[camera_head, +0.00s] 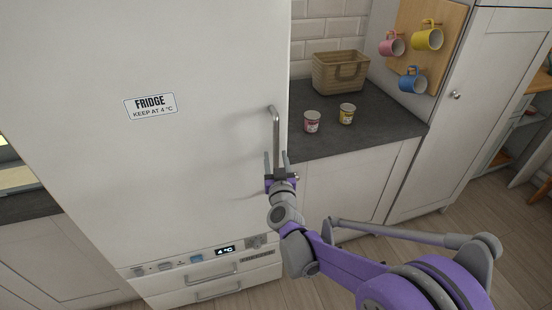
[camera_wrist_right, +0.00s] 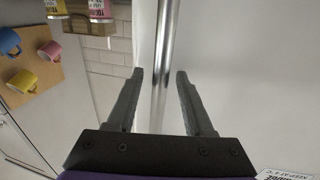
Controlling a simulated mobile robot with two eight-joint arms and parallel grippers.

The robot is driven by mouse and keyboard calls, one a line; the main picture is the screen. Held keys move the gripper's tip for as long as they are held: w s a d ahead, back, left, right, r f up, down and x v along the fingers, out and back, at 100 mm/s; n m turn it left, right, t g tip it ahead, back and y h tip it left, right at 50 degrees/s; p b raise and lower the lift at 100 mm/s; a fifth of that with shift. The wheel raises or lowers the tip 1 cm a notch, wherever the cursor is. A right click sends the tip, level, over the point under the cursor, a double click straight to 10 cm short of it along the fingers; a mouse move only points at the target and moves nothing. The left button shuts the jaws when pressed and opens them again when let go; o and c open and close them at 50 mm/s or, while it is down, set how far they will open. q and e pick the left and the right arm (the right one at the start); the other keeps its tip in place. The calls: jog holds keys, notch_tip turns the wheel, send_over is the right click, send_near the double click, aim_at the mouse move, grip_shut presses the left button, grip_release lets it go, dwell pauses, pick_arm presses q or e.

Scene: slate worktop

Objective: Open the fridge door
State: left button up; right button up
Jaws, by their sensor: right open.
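The white fridge door (camera_head: 190,175) appears shut, with a "FRIDGE KEEP AT 4 °C" label (camera_head: 151,106) on it. Its grey bar handle (camera_head: 276,125) runs upright near the door's right edge. My right gripper (camera_head: 276,155) is at the lower part of the handle, with its fingers open. In the right wrist view the shiny handle bar (camera_wrist_right: 162,45) shows between the two spread fingertips (camera_wrist_right: 159,75), with a gap on each side. The lower end of the handle is hidden behind the gripper. My left gripper is not in view.
Right of the fridge, a dark worktop (camera_head: 385,125) holds a wicker basket (camera_head: 338,74) and two small tubs (camera_head: 312,122) (camera_head: 347,114). Mugs hang on a wooden board (camera_head: 407,22). Drawers (camera_head: 215,289) are below the door. Wooden floor is open at right.

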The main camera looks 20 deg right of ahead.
grip_shut()
dwell(1.4)
